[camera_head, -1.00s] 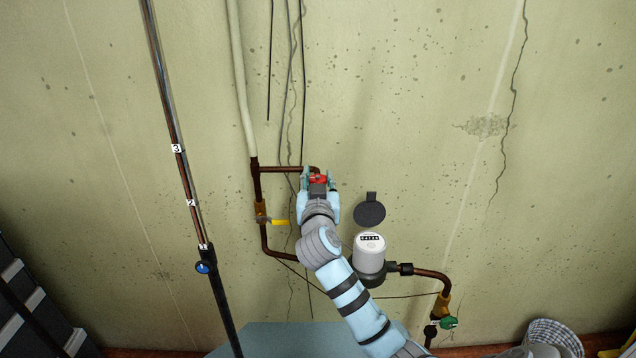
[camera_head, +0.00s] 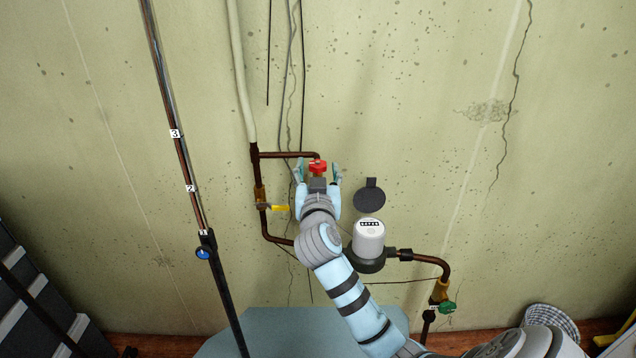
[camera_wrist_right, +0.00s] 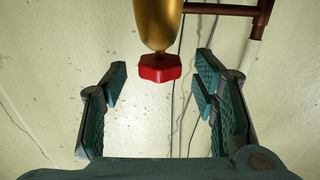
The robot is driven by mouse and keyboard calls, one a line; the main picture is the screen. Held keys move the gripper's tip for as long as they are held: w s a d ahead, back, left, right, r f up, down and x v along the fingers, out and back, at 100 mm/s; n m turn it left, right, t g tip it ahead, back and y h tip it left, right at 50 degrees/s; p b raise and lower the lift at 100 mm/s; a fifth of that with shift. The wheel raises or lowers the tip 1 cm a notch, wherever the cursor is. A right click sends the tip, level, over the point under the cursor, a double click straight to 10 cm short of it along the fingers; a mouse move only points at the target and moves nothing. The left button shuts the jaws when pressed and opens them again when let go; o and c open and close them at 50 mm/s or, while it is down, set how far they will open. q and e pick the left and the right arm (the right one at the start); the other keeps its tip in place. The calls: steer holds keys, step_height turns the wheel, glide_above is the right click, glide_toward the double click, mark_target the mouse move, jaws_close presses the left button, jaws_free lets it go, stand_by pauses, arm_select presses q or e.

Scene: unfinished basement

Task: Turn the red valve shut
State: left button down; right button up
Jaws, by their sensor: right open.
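The red valve (camera_head: 318,167) is a small red knob at the end of a copper branch pipe on the wall. In the right wrist view the red knob (camera_wrist_right: 160,68) sits below a brass body (camera_wrist_right: 158,22). My right gripper (camera_head: 318,174) is open, with a finger on each side of the knob in the head view. In the right wrist view the open fingers (camera_wrist_right: 160,88) are spread wide, with clear space between each of them and the knob. My left gripper is not in view.
A yellow-handled valve (camera_head: 279,208) is on the pipe left of my gripper. A water meter (camera_head: 368,240) with an open black lid (camera_head: 369,196) is to the right. A green valve (camera_head: 446,307) is lower right. A basket (camera_head: 552,322) stands on the floor.

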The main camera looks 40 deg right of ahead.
steer(key=v, duration=0.9)
